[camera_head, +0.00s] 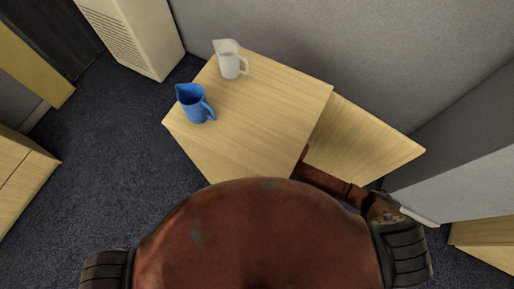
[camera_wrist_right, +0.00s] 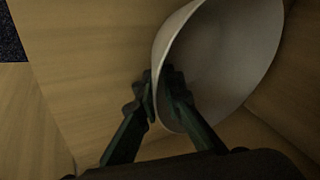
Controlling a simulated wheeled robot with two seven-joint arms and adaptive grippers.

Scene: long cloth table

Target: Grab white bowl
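The white bowl (camera_wrist_right: 225,60) fills the upper right of the right wrist view, with its rim edge toward my gripper. My right gripper (camera_wrist_right: 161,90) has one dark finger outside the bowl's wall and the other inside it. The fingers are close together with the rim between them and look shut on it. In the head view my right arm reaches to the near right edge of the table, where its end is hidden. The bowl does not show in the head view, and neither does my left gripper.
A blue pitcher (camera_head: 193,104) and a white pitcher (camera_head: 230,62) stand on the wooden table top (camera_head: 260,110). A lower wooden surface (camera_head: 358,145) adjoins it on the right. Grey partition walls (camera_head: 300,35) stand behind. Wooden panels surround the bowl in the wrist view.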

